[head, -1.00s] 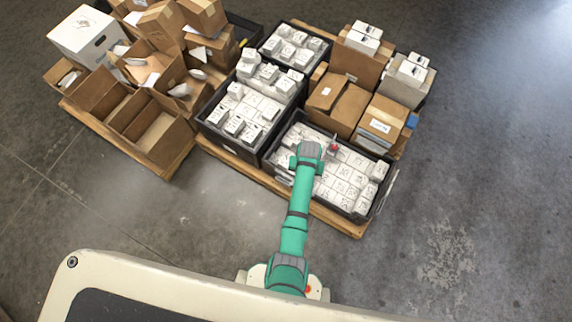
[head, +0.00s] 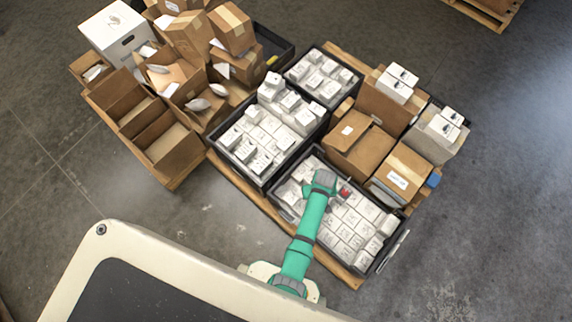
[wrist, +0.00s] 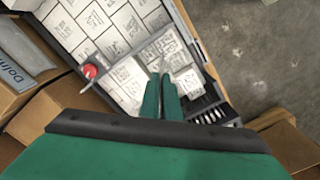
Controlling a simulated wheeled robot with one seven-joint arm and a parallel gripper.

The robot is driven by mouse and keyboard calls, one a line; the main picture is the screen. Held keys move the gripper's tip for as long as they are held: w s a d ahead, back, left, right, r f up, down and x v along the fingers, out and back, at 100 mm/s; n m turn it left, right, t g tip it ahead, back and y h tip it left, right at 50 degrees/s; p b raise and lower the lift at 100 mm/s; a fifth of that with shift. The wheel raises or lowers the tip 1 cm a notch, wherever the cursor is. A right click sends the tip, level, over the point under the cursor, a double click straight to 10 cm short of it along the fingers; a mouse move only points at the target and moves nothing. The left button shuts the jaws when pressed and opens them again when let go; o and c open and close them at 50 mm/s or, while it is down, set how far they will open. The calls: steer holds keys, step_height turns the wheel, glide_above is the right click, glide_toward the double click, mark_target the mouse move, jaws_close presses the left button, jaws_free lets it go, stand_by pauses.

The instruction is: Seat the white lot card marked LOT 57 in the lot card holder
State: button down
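My gripper (wrist: 161,78) is over the front-right black crate (wrist: 204,62) of white boxes. Its two green fingers are close together, with no card visible between them. In the head view, my arm hides the fingers. I cannot make out a card reading LOT 57 in either view. A pale strip (head: 393,253) runs along the outer right side of that crate; I cannot tell whether it is the lot card holder. The slotted black end of the crate (wrist: 213,114) shows just right of the fingers in the wrist view.
Brown cartons (head: 363,147) stand behind the crate. Open cartons (head: 165,143) crowd the left pallet. The floor to the right (head: 500,200) is clear.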

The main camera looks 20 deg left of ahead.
steer(key=s+d+f+n, duration=0.4)
steer(key=s+f+n, duration=0.1)
steer(key=s+n, duration=0.35)
steer(key=shift+w+a+f, duration=0.1)
steer(key=shift+a+f, duration=2.1)
steer(key=shift+a, duration=0.2)
steer(key=shift+a+f, duration=2.2)
steer(key=shift+a, duration=0.25)
steer(key=shift+w+a+f, duration=0.1)
steer(key=shift+a+f, duration=2.1)
steer(key=shift+a, duration=0.2)
steer(key=c, duration=2)
jaws_free()
steer(key=shift+r, duration=0.1)
